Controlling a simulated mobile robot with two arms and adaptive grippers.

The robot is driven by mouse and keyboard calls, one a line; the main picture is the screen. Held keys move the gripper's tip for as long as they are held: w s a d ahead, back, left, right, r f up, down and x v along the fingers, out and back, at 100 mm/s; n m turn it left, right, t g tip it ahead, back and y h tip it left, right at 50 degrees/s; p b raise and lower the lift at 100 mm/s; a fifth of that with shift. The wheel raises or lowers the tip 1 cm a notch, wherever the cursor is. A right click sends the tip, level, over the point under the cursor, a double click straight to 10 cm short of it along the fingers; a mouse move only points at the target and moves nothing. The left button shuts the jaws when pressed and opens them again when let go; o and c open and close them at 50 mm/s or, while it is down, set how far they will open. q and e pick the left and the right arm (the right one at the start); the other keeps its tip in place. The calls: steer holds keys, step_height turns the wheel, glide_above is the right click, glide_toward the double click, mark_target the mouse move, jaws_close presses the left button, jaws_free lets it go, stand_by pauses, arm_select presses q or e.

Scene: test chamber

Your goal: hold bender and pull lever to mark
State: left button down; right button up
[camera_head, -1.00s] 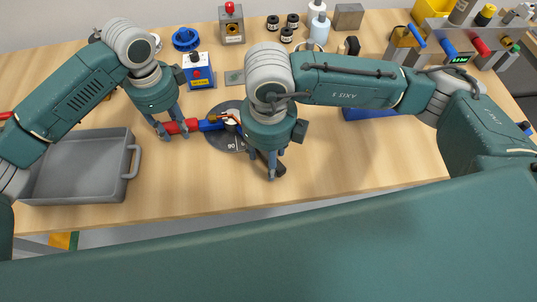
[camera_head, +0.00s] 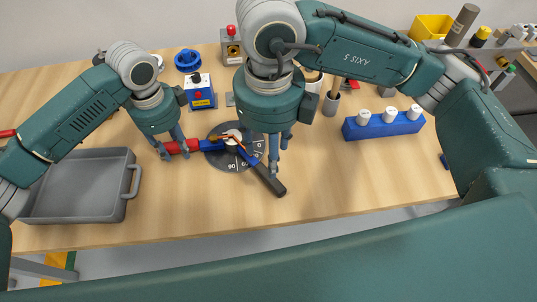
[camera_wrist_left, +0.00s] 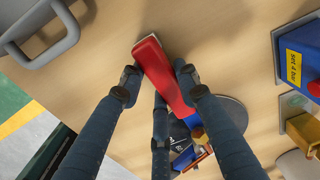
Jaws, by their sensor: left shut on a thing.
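The bender has a red handle (camera_head: 182,147), a blue arm, a grey disc (camera_head: 222,160) with angle marks, and a dark-tipped lever (camera_head: 270,182) pointing to the lower right. A copper-coloured tube (camera_head: 236,139) crosses its centre. My left gripper (camera_head: 176,151) is shut on the red handle; the left wrist view shows the handle (camera_wrist_left: 153,62) between my fingers. My right gripper (camera_head: 279,158) points down close beside or above the lever; contact and its finger gap are unclear. The right gripper covers part of the disc's right side.
A grey tray (camera_head: 72,212) stands at the left. A blue block with white pegs (camera_head: 385,128) is at the right, and a blue box with a red button (camera_head: 199,93) behind the bender. The front middle of the table is clear.

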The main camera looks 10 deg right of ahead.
arm_select(q)
steer(key=c, duration=1.2)
jaws_free()
steer(key=shift+r, duration=0.1)
